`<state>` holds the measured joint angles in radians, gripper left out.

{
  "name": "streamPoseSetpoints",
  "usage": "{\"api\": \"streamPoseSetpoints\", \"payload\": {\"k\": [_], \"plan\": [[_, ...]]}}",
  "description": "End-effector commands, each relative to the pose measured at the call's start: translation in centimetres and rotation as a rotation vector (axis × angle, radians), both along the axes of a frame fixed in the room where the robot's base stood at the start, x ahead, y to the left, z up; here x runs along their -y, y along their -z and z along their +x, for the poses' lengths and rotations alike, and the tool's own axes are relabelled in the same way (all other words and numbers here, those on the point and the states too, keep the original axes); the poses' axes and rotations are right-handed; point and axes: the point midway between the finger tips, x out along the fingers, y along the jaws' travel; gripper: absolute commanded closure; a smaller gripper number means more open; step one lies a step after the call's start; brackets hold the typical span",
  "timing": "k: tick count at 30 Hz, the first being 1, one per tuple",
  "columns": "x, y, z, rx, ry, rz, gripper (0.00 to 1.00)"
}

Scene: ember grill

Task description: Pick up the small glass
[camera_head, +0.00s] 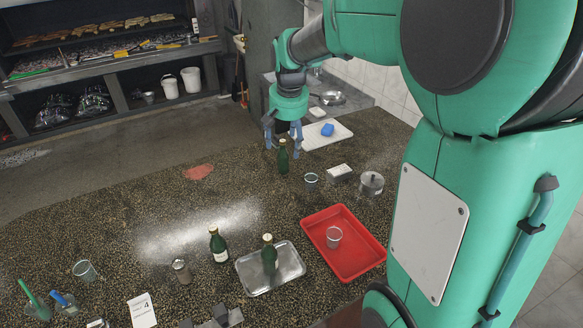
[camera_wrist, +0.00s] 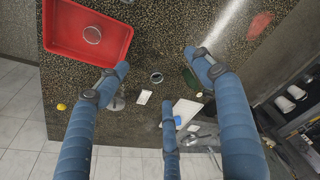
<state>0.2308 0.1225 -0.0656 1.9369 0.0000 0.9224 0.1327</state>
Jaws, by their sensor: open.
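Several small glasses stand about, and I cannot tell which one is meant. One clear glass (camera_head: 311,181) stands on the speckled counter (camera_head: 120,215); it appears as a round rim (camera_wrist: 156,78) in the wrist view. Another glass (camera_head: 334,238) stands inside the red tray (camera_head: 343,266); the wrist view shows it too (camera_wrist: 92,35). A third glass (camera_head: 85,271) is at the counter's left. My gripper (camera_head: 284,142) is open, with blue fingers, above the far part of the counter. In the wrist view the counter glass lies between the spread fingers (camera_wrist: 158,80), apart from them.
A green bottle (camera_head: 283,160) stands close below my gripper. Another bottle (camera_head: 218,246) and a shaker (camera_head: 181,271) stand nearer, beside a metal tray (camera_head: 285,273) holding a bottle (camera_head: 269,256). A metal pot (camera_head: 371,183) and white block (camera_head: 340,172) stand right of the counter glass.

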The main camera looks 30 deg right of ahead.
Motion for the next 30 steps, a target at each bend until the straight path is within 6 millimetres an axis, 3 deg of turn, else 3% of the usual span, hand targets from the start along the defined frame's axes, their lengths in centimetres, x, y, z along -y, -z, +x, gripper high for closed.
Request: {"api": "streamPoseSetpoints", "payload": {"k": [6, 17, 30], "plan": [[3.2, 2.0, 4.0, -0.036, 0.048, 0.013, 0.33], [8.7, 6.8, 9.6, -0.092, 0.13, 0.034, 0.33], [15.8, 14.9, 14.5, -0.16, 0.227, 0.062, 0.33]]}}
